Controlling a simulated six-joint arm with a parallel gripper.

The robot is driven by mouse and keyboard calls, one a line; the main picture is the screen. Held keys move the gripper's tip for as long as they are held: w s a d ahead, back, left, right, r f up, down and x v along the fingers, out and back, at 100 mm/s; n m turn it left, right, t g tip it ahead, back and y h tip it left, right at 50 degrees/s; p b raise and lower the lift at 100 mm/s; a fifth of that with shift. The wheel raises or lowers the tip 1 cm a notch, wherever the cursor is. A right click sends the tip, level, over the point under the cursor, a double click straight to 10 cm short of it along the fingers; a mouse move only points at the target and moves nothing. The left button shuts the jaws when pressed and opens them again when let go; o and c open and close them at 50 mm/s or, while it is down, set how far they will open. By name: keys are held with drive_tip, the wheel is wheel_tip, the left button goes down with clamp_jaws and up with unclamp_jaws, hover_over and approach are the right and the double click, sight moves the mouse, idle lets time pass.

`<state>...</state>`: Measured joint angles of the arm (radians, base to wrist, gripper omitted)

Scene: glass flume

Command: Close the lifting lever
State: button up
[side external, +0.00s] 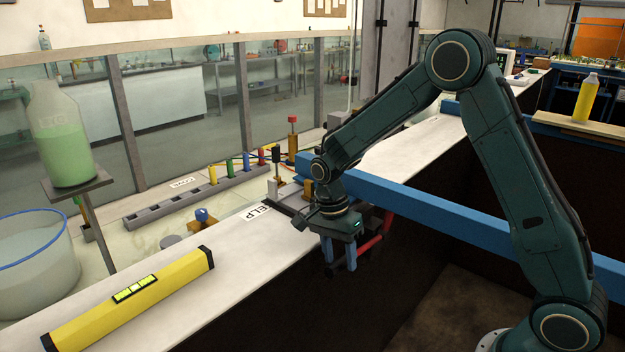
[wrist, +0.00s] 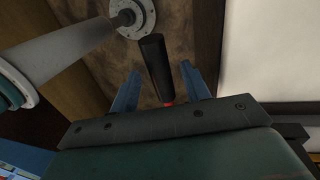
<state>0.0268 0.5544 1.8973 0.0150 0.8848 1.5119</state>
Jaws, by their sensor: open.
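The lifting lever shows as a red bent bar (side external: 377,240) below the blue beam, in front of the dark side of the bench. In the wrist view its black handle (wrist: 154,62) points up the picture, with a bit of red at its lower end. My gripper (side external: 340,258) points down beside the lever, to its left in the side view. In the wrist view my gripper (wrist: 160,75) has its two blue fingers apart, with the black handle showing between them. I cannot tell whether a finger touches the handle. My wrist hides part of the lever.
A blue beam (side external: 425,206) runs just behind my gripper. A yellow spirit level (side external: 130,300) lies on the white bench top (side external: 215,280). A flask of green liquid (side external: 62,135) stands on a small stand at the left. The floor in front of the bench is open.

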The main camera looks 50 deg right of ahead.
drive_tip(key=shift+s+f, duration=0.1)
drive_tip(key=shift+f, duration=0.4)
clamp_jaws()
drive_tip(key=shift+r, duration=0.2)
drive_tip(key=shift+d+r+y, duration=0.3)
drive_tip(key=shift+r+y, duration=0.15)
drive_tip(key=shift+r, duration=0.3)
drive_tip(key=shift+d+r+y, duration=0.25)
drive_tip(key=shift+r+y, duration=0.25)
drive_tip(key=shift+r, duration=0.2)
drive_tip(key=shift+d+r+y, duration=0.3)
drive_tip(key=shift+r+y, duration=0.15)
drive_tip(key=shift+r, duration=0.3)
drive_tip(key=shift+d+r+n+y, duration=0.1)
drive_tip(key=shift+d+r+y, duration=0.35)
drive_tip(key=shift+r, duration=0.2)
drive_tip(key=shift+d+r+n+y, duration=0.1)
drive_tip(key=shift+d+r+y, duration=0.25)
drive_tip(key=shift+r+y, duration=0.25)
drive_tip(key=shift+d+r+n+y, duration=0.1)
drive_tip(key=shift+d+r+y, duration=0.3)
drive_tip(key=shift+r, duration=0.4)
